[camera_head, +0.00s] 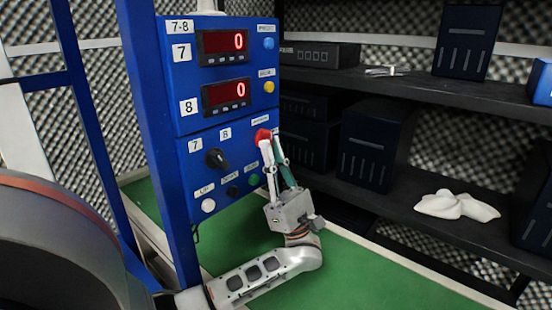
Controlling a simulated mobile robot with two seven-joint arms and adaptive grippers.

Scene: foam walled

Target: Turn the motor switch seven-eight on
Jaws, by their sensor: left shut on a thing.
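The blue control panel (184,121) labelled 7-8 stands upright left of the middle. Low on its front, under a small label too blurred to read, is a red knob (262,136). My left gripper (269,143) reaches up to it from below, its two fingers shut on the red knob and partly hiding it. A black selector knob (215,158) between labels 7 and 8 sits to the left. I cannot read which control is marked as the motor switch. My right gripper is not in view.
Two red displays (223,42) read 0. White (208,205), black (232,191) and green (254,180) buttons sit just left of my gripper. Dark shelves (415,85) with black boxes and a white cloth (455,205) stand right. Green floor (350,270) lies below.

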